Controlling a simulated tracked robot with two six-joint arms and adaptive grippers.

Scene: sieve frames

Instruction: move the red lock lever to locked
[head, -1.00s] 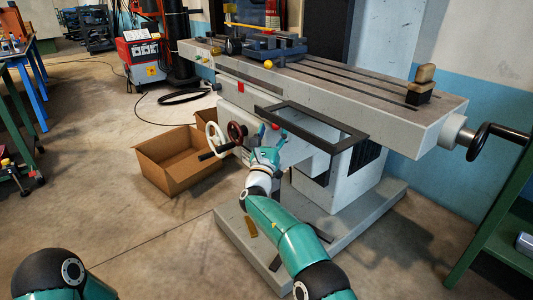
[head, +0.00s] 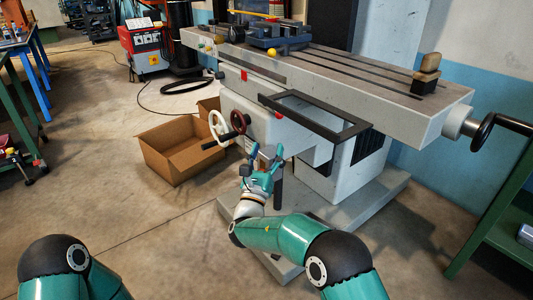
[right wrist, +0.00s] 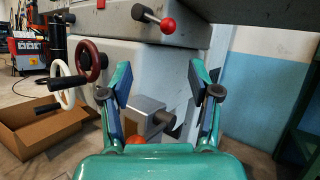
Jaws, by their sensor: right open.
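A lever with a bright red ball knob (right wrist: 168,25) sticks out of the milling machine's side at the top of the right wrist view. A red spot (head: 280,115) shows beside the dark frame in the head view, probably the same knob. A second, orange-red ball (right wrist: 135,140) lies low between my fingers in the right wrist view, partly hidden by my gripper; I cannot tell which is the lock lever. My right gripper (head: 266,157) is open and empty in front of the machine; its fingers (right wrist: 160,82) spread either side of a grey block with a dark shaft. My left gripper is out of view.
A white handwheel (head: 218,126) and a dark red handwheel (head: 238,120) stand left of my right gripper. An open cardboard box (head: 180,154) lies on the floor further left. A dark rectangular frame (head: 315,115) juts out below the table (head: 400,105). A green shelf stands at right.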

